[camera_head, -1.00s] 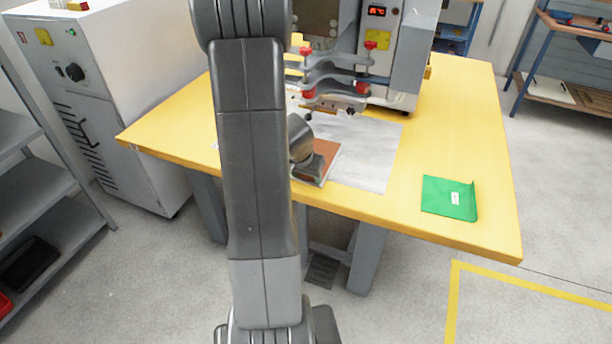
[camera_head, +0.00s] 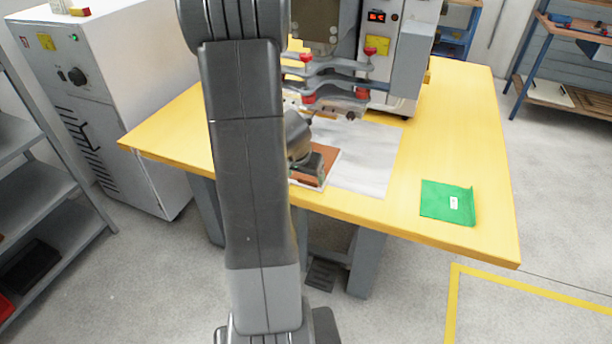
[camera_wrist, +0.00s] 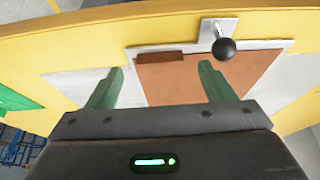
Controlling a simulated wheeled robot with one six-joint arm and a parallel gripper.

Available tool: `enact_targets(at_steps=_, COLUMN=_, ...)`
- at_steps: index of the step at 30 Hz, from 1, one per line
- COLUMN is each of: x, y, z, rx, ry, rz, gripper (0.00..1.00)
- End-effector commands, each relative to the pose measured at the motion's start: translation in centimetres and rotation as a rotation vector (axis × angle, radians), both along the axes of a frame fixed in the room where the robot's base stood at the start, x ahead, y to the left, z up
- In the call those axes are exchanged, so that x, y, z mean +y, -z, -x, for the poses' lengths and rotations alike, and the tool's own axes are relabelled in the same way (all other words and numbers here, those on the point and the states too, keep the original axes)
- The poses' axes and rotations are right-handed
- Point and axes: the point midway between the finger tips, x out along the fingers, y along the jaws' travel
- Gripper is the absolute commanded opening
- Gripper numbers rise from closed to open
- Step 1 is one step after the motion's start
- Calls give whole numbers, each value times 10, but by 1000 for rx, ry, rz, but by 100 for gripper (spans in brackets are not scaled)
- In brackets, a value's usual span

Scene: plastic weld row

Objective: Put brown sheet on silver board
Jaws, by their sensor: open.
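In the head view, my gripper (camera_head: 306,172) is mostly hidden behind my arm.
A green folder (camera_head: 447,202) lies on the yellow table (camera_head: 460,120) to the right. A welding machine (camera_head: 335,70) with red knobs stands behind the board. A black ball knob (camera_wrist: 224,48) on a metal bracket is close to the sheet. The table's right side is mostly clear.

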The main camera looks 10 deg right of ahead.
Motion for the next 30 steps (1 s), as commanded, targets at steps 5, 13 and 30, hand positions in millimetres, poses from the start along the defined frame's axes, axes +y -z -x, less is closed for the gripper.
enact_targets(at_steps=5, x=8, y=-38, z=11, rx=-4, ry=-1, rz=1, gripper=76)
enact_targets(at_steps=13, x=16, y=-71, z=23, rx=-2, ry=-1, rz=1, gripper=76)
enact_targets(at_steps=30, x=18, y=-78, z=27, rx=0, ry=0, rz=0, gripper=76)
